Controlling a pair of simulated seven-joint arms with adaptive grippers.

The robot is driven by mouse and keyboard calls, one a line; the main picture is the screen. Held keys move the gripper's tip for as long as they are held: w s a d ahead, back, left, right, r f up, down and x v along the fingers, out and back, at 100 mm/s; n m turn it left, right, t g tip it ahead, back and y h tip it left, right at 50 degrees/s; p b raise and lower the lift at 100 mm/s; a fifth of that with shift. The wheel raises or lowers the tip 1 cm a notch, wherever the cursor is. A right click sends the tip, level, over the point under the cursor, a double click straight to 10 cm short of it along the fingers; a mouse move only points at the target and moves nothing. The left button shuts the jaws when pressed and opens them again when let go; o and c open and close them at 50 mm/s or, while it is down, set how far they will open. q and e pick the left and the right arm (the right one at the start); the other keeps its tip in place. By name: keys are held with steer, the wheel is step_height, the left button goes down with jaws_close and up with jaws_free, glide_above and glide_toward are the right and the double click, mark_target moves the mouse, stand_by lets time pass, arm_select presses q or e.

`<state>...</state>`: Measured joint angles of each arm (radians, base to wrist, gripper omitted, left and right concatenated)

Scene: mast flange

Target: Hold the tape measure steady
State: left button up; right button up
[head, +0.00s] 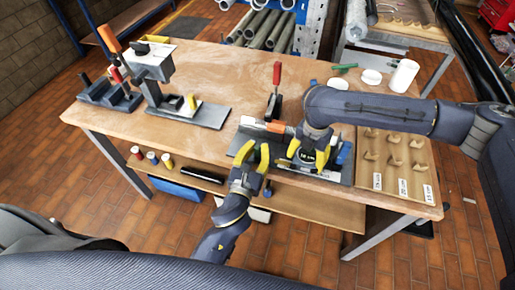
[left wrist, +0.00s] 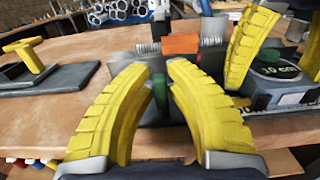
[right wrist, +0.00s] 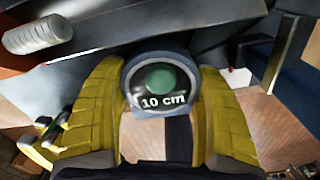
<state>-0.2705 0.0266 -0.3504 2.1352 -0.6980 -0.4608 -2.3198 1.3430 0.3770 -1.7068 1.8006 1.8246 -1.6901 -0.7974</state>
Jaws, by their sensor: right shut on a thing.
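The tape measure (head: 308,157) is a round grey case with a dark face, a green centre and the marking 10 cm. It sits over the dark fixture plate at the front of the bench. My right gripper (head: 307,165) is shut on it; the right wrist view shows the case (right wrist: 160,80) between the yellow fingers. My left gripper (head: 254,156) is at the plate's front left edge, apart from the tape measure. Its fingers (left wrist: 160,68) stand apart, with a green part behind the gap and nothing visibly gripped. The left wrist view also shows the tape measure (left wrist: 278,72).
An orange and metal piece (head: 267,126) lies behind my left gripper. A red-handled clamp (head: 276,85) stands behind it. A wooden board (head: 395,160) with hooks and labels lies at right. A press-like stand (head: 155,75) is at left. The bench between is clear.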

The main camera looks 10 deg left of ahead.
arm_select(q)
jaws_close()
steer(key=shift+w+a, duration=0.15)
steer(key=shift+a, duration=2.4)
steer(key=o, duration=0.6)
jaws_free()
steer(key=s, duration=1.2)
steer(key=shift+a, duration=0.3)
